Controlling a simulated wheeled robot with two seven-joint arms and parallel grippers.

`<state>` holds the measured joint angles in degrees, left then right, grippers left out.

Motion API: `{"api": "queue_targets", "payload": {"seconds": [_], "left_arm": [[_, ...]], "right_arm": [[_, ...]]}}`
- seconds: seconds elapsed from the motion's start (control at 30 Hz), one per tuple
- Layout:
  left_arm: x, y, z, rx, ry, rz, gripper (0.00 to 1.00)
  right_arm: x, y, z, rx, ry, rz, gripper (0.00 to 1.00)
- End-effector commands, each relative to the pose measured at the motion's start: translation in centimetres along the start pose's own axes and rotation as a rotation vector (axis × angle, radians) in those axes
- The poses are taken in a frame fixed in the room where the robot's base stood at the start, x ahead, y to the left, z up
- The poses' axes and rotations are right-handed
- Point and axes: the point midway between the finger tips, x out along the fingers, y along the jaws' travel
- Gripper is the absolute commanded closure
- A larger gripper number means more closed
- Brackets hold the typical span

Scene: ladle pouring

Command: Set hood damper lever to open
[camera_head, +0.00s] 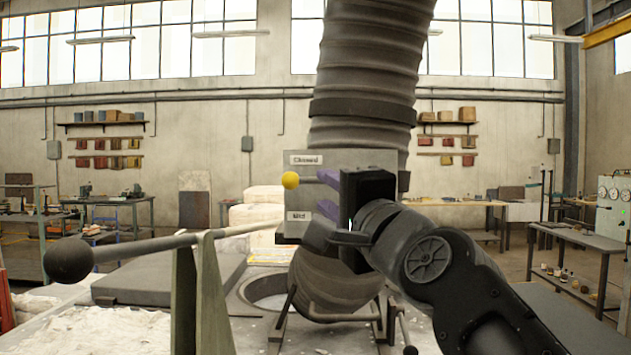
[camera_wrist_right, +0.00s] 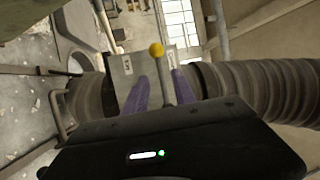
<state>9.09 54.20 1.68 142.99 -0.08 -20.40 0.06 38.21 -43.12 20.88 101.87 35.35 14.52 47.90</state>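The damper lever has a yellow ball knob (camera_head: 290,180) and a thin grey rod. It stands in front of a grey label plate (camera_head: 355,157) on the hood duct, just below the "Closed" label and above "Mid". No "Open" label is readable; my gripper and arm cover the plate's lower right. My right gripper (camera_head: 328,193) has its purple fingers spread. In the right wrist view the rod (camera_wrist_right: 167,85) passes between the fingers, nearer the right one, with a gap to the left one. The knob (camera_wrist_right: 156,50) shows beyond the fingertips. My left gripper is out of view.
The ribbed duct (camera_head: 365,60) rises behind the plate. A long pole with a dark ball end (camera_head: 69,260) rests across a green upright stand (camera_head: 205,300) at front left. A round opening (camera_head: 262,287) lies below the plate. Workbenches stand farther back.

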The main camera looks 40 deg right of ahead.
Motion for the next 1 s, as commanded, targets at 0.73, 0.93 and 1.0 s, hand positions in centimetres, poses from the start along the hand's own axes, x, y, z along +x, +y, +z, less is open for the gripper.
{"api": "queue_targets", "payload": {"seconds": [0.73,0.93,1.0], "left_arm": [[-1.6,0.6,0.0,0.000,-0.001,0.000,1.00],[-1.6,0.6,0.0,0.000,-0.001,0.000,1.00],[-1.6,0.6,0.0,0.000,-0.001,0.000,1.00]], "right_arm": [[5.9,-0.1,0.0,0.000,0.000,-0.001,0.70],[5.9,0.0,0.0,0.001,0.000,-0.001,0.86],[5.9,0.0,0.0,0.001,0.000,-0.001,0.92]]}}
